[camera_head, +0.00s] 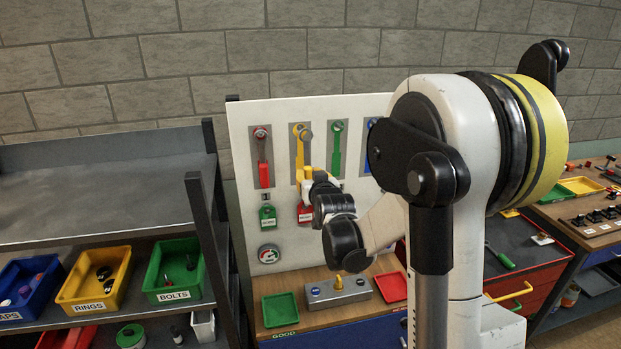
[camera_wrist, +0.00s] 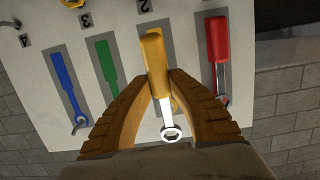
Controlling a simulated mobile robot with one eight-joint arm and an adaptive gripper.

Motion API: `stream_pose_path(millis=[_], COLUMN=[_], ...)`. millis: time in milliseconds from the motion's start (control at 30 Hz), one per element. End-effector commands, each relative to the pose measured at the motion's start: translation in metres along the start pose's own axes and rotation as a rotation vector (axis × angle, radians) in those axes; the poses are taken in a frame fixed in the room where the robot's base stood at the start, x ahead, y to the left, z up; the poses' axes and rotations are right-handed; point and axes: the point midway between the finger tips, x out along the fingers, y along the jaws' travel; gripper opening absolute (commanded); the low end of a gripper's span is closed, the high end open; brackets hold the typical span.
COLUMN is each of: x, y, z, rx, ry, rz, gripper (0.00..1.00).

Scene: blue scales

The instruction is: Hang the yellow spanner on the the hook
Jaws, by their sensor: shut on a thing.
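The yellow spanner (camera_wrist: 155,58) has a yellow handle, a metal shaft and a ring end (camera_wrist: 171,134). My gripper (camera_wrist: 164,82) is shut on it, with the orange fingers on both sides of the handle's lower part in the wrist view. That view is upside down, so the ring end points up in the room. In the head view my gripper (camera_head: 303,168) is at the yellow slot's grey panel (camera_head: 295,160) on the white board. A round hook end (camera_head: 305,133) shows at the panel's top. I cannot tell whether the ring is around the hook or in front of it.
Red and green tags (camera_head: 267,215) and a gauge (camera_head: 268,253) are lower on the board. A bench with trays (camera_head: 281,309) is below. Shelving (camera_head: 100,240) stands left.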

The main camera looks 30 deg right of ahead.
Motion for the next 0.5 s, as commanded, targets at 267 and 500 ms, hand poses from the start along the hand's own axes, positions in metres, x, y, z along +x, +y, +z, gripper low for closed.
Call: stream_pose_path(millis=[267, 500], x=[0.021, 0.04], y=[0.0, 0.0], z=[-0.004, -0.007], rx=[0.0, 0.0], ry=[0.0, 0.0], rz=[0.0, 0.0], gripper=[0.0, 0.0])
